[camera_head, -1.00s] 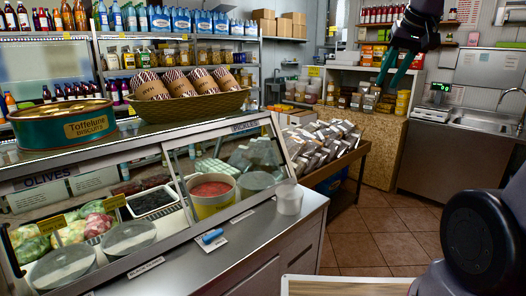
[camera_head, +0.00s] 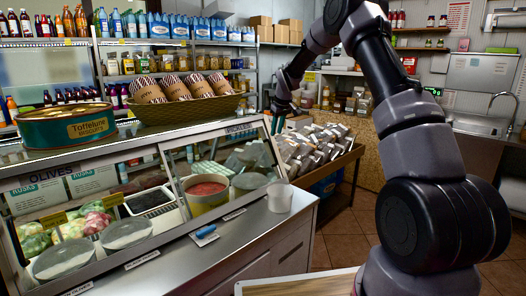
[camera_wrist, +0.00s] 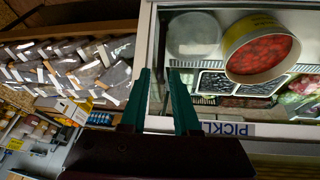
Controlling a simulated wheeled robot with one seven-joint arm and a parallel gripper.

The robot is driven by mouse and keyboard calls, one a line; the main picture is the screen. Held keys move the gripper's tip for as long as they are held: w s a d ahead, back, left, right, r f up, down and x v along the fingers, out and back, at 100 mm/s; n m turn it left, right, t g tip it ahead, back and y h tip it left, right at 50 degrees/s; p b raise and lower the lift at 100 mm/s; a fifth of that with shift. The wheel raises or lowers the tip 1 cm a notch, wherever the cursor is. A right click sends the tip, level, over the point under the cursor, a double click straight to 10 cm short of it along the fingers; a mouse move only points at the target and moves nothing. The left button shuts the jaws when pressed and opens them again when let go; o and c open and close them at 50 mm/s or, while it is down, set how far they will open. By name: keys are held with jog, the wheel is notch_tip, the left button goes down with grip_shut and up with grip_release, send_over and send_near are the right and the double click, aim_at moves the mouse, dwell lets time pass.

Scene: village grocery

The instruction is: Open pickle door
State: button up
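The pickle door (camera_head: 228,160) is the framed, slanted glass front under the PICKLES label on the right part of the counter case. Its pane lies in line with the case front, and a red-filled tub (camera_head: 207,190) shows through it. My gripper (camera_head: 278,122) is by the door's upper right corner, partly hidden by my arm's end. In the wrist view my gripper (camera_wrist: 160,75) is open, its two green fingers apart. A pale frame edge (camera_wrist: 151,40) of the case shows between them; I cannot tell if they touch it. The PICKLES label (camera_wrist: 230,129) is right of the fingers.
A crate of packets (camera_head: 318,150) stands just right of the case. A white cup (camera_head: 280,198) stands on the front ledge. Tiled floor is free at the right.

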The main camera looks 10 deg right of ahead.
aim_at(272, 148)
jog(key=x, duration=1.1)
jog(key=shift+w+a, duration=0.15)
jog(key=shift+a, duration=0.1)
grip_shut()
dwell(1.0)
